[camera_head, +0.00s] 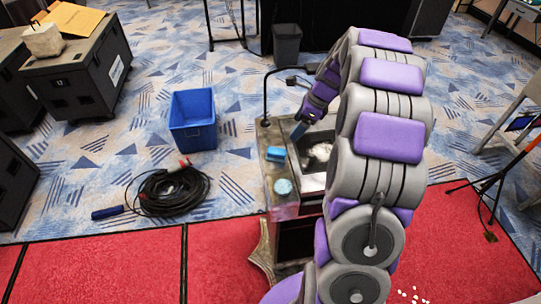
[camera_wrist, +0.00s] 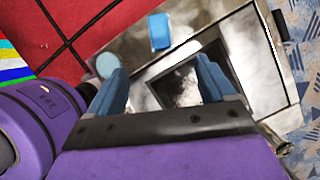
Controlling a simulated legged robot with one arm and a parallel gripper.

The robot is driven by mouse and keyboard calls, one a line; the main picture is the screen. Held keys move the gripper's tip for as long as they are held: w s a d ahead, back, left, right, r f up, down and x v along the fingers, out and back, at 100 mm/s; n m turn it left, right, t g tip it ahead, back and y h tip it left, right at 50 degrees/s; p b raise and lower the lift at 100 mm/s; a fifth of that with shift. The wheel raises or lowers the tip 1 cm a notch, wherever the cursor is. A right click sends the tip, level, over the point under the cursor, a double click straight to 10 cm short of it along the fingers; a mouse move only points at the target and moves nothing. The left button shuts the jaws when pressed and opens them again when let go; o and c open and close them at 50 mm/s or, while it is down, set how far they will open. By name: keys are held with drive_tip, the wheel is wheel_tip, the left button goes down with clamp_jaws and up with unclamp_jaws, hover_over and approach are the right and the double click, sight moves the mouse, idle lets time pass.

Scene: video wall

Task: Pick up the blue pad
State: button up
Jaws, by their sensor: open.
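The blue pad (camera_head: 276,154) lies on the metal top of a sink unit (camera_head: 273,135). In the wrist view the blue pad (camera_wrist: 158,31) is a small bright blue block, beyond the fingertips and between their lines. My gripper (camera_head: 299,131) is above the unit, near the basin, to the right of the pad in the head view. In the wrist view my gripper (camera_wrist: 160,67) shows two blue fingers spread wide with nothing between them. It is apart from the pad. My arm hides part of the basin in the head view.
A round light-blue item (camera_head: 283,186) sits on the unit near the pad. A tall faucet (camera_head: 265,95) rises at the unit's far edge. A blue bin (camera_head: 192,120) and a coiled black cable (camera_head: 172,192) are on the floor to the left.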

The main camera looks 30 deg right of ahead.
approach(278, 151)
drive_tip(key=b+x, duration=0.1)
drive_tip(key=x, duration=0.5)
drive_tip(key=shift+a+r, duration=0.1)
drive_tip(key=shift+a, duration=0.1)
drive_tip(key=f, duration=0.2)
drive_tip(key=w+f, duration=0.1)
drive_tip(key=f, duration=0.1)
drive_tip(key=shift+d+f+b, duration=0.1)
drive_tip(key=shift+b, duration=0.25)
drive_tip(key=shift+f, duration=0.1)
drive_tip(key=shift+a, duration=0.6)
drive_tip(key=shift+w+a, duration=0.1)
drive_tip(key=shift+a, duration=0.2)
drive_tip(key=c, duration=0.3)
drive_tip(key=shift+d, duration=0.6)
drive_tip(key=c, duration=0.9)
drive_tip(key=shift+a, duration=0.2)
drive_tip(key=shift+a, duration=0.1)
